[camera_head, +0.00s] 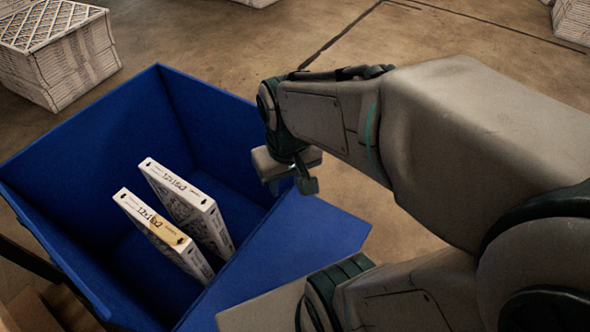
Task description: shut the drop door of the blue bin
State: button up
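The blue bin (105,132) stands at the left with its top open. Two white boxed filters stand on edge inside it, a nearer one (160,232) and a farther one (188,205). The drop door (300,245) is the blue panel on the bin's near right side. It slants outward from the bin, and my arm hides part of its lower edge. My gripper (290,180) points down just above the door's far end, by the bin's right corner. I see no object in it. Its finger gap is too small and shaded to read, and contact with the door cannot be told.
A stack of white filters (62,58) stands on the floor behind the bin at the upper left. More stacks show at the top edge and upper right (572,20). My arm covers the right side.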

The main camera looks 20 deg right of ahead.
aim_at(302, 236)
jog(key=z, duration=0.6)
jog(key=k, duration=1.4)
jog(key=u, duration=0.95)
